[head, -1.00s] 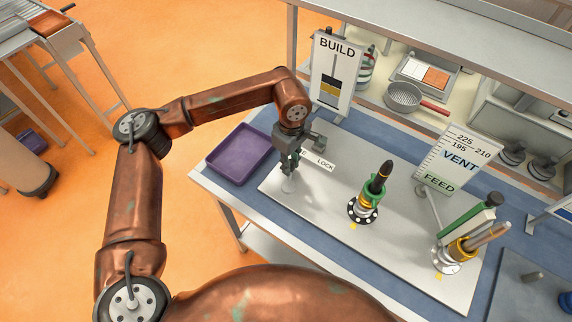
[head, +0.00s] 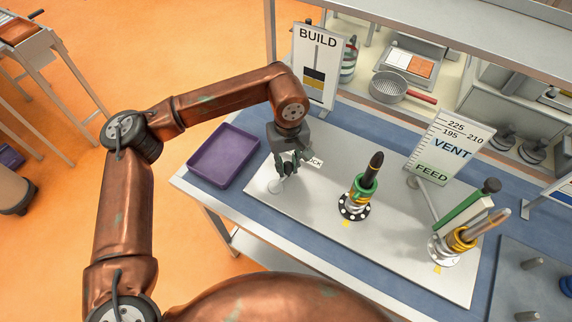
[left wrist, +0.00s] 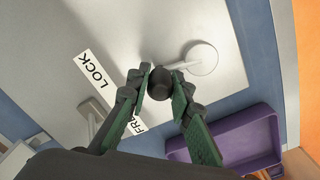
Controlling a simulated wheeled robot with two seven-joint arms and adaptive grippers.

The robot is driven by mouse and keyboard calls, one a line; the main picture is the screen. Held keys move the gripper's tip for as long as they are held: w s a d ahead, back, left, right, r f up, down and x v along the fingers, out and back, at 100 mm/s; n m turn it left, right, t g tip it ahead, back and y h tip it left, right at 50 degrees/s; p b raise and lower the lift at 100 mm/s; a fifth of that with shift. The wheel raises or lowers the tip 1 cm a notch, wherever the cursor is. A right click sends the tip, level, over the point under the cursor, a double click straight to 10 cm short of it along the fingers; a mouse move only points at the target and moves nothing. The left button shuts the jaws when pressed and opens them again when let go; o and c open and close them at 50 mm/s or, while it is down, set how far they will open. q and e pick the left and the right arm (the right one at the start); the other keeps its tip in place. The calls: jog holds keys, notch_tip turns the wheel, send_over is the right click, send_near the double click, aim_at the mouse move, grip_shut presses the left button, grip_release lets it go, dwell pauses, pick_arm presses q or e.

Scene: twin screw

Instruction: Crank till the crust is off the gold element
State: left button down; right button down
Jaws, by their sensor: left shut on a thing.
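My left gripper (head: 297,166) is shut on a dark knob (left wrist: 161,82) at the end of a pale lever (left wrist: 182,66). The lever runs from a round white pivot (left wrist: 203,58), also seen in the head view (head: 276,185). A label plate (left wrist: 95,70) reading LOCK, and FR partly hidden by a finger, lies beside the knob. At centre stands a dark-tipped element (head: 374,165) in a green and gold holder on a flanged base. At right, a bronze-tipped element (head: 488,226) leans in a gold collar (head: 461,240), beside a green arm with a black knob (head: 491,185). Crust is unclear.
A BUILD gauge (head: 317,45) stands behind my left gripper, with dark and yellow bands. A purple tray (head: 223,158) lies left. The white plate's front is mostly clear.

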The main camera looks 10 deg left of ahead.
dwell(0.4)
pick_arm(q)
jog(key=c, duration=1.7)
grip_release()
jog(key=shift+c, duration=0.2)
notch_tip(320, 180, up, 12)
jog(key=shift+r, duration=0.1)
